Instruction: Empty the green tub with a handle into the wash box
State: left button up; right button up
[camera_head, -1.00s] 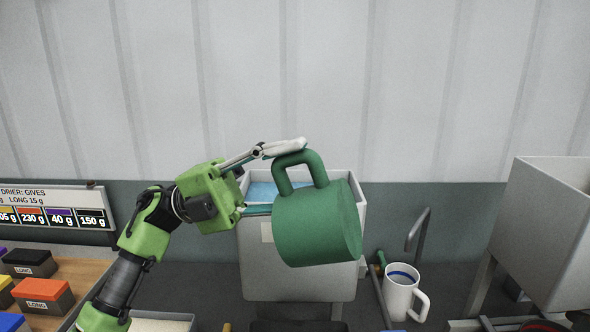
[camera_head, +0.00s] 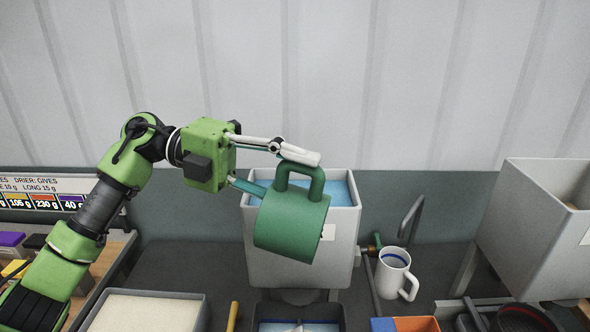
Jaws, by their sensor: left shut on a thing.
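The green tub (camera_head: 290,226) hangs in front of the wash box, tilted, with its handle (camera_head: 300,178) at the top. My left gripper (camera_head: 290,170) is shut on the handle, coming in from the left. The tub's opening is turned away, so I cannot see what is inside it. The wash box (camera_head: 268,270) is a light grey bin with blue liquid showing at its top. The tub covers part of its front wall and rim. My right gripper is not in view.
A grey hopper (camera_head: 540,235) stands at right. A pale-filled tray (camera_head: 148,312) lies front left. Coloured blocks (camera_head: 12,243) sit at far left.

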pick_arm(q)
jog(key=shift+r+p, duration=0.25)
jog(key=shift+p, duration=0.2)
jog(key=shift+r+y+p, duration=0.3)
jog(key=shift+y+p, duration=0.4)
jog(key=shift+p, duration=0.4)
jog(key=shift+r+t+y+p, duration=0.1)
jog(key=shift+t+y+p, duration=0.2)
jog(key=shift+y, duration=0.3)
jog(key=shift+y+b, duration=0.3)
jog(key=shift+y, duration=0.2)
jog(key=y, duration=0.1)
jog(key=t+y, duration=0.1)
jog(key=y, duration=0.3)
jog(key=shift+r+t, duration=0.3)
jog(key=shift+d+y, duration=0.1)
jog(key=shift+y, duration=0.6)
